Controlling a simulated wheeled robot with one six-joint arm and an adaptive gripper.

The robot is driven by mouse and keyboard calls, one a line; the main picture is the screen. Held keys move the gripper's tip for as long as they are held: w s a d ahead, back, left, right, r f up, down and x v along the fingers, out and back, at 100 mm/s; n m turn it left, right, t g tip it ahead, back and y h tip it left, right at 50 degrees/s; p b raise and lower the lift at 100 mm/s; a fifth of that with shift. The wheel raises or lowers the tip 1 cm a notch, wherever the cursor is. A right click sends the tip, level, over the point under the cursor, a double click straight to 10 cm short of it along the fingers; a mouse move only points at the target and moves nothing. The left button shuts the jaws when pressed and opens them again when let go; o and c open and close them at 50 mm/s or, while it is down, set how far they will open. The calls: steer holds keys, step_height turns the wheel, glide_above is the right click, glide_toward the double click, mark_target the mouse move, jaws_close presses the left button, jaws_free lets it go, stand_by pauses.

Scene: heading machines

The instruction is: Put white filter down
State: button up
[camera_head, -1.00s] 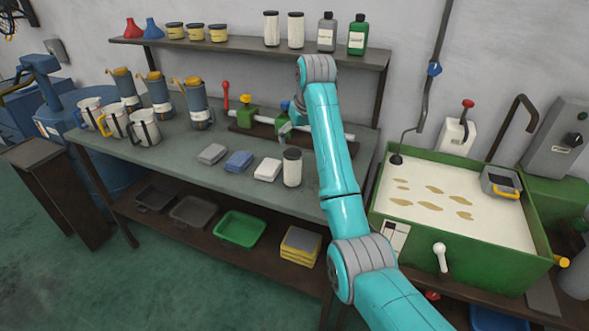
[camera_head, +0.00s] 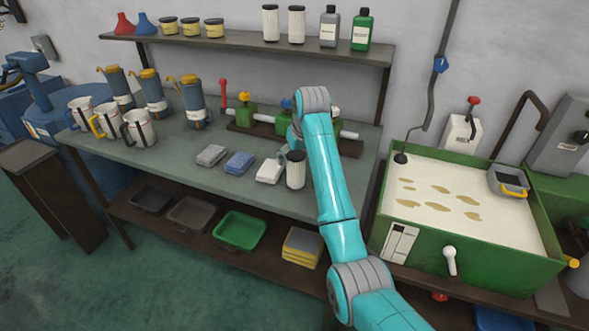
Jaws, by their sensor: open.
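One white filter (camera_head: 296,174), a ribbed cylinder with a dark top, stands upright on the workbench (camera_head: 225,172). It is just left of my teal arm and beside a folded white cloth. Two more white filters, one on the left (camera_head: 270,23) and one on the right (camera_head: 297,24), stand on the upper shelf. My gripper (camera_head: 284,154) is open and partly hidden behind my arm. It is by the top of the bench filter; whether it touches it I cannot tell.
Grey (camera_head: 211,155), blue (camera_head: 239,162) and white (camera_head: 269,171) cloths lie left of the bench filter. A valve manifold (camera_head: 265,121) is behind it. Jugs and pumps fill the bench's left. A green-walled sand-coloured tank (camera_head: 420,248) stands right of my arm.

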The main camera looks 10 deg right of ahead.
jaws_close()
